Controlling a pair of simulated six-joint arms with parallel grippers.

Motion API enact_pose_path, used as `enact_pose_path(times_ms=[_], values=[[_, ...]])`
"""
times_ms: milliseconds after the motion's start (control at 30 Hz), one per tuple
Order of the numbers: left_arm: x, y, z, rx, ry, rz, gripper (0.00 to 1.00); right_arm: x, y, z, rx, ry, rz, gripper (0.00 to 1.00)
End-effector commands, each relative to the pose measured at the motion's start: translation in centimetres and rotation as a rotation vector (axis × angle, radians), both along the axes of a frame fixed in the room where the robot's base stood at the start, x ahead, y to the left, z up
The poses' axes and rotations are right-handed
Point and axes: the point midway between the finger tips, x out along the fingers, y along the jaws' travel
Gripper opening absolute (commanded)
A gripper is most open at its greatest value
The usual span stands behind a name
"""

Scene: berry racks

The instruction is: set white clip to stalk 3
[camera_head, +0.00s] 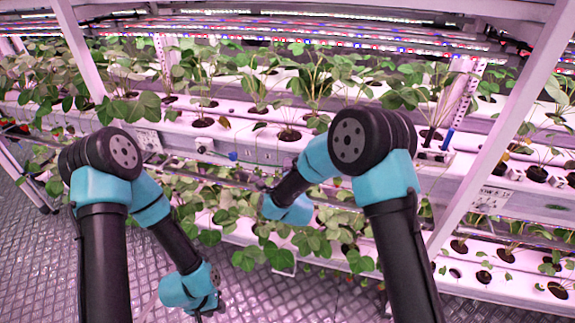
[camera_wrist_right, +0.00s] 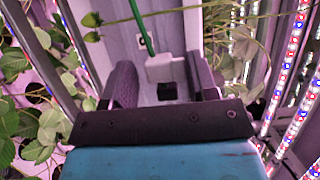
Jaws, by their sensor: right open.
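In the right wrist view my right gripper (camera_wrist_right: 162,70) is open, its two dark fingers on either side of a small white piece (camera_wrist_right: 166,67). This may be the white clip; I cannot tell whether the fingers touch it. A green rod (camera_wrist_right: 141,27) rises from the piece, and a small black square (camera_wrist_right: 167,91) shows below it. A thin green stem (camera_wrist_right: 165,13) crosses beyond the fingers. I cannot tell which stalk is stalk 3. In the head view my right gripper is hidden among leaves. My left gripper (camera_head: 203,312) hangs low by the floor, its fingers unclear.
White planting racks with leafy plants (camera_head: 318,70) fill the back, in tiers. A slanted upright post (camera_head: 500,125) stands at the right, another post (camera_head: 80,50) at the left. A blue item (camera_head: 447,139) stands on the right rack. The metal floor (camera_head: 60,265) is clear at lower left.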

Motion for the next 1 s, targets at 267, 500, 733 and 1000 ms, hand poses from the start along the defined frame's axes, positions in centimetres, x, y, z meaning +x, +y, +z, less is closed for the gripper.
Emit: enact_pose_path(times_ms=[267,500,733,1000], values=[[0.0,0.0,0.0,0.0,0.0,0.0,0.34,2.9,0.3,0.0,-0.001,0.0,-0.001,0.53],[0.0,0.0,0.0,0.0,0.0,0.0,0.34,3.2,0.4,0.0,-0.001,0.001,0.0,0.53],[0.0,0.0,0.0,0.0,0.0,0.0,0.34,3.1,0.4,0.0,-0.001,0.001,0.0,0.41],[0.0,0.0,0.0,0.0,0.0,0.0,0.34,3.1,0.4,0.0,-0.001,0.001,0.0,0.15]])
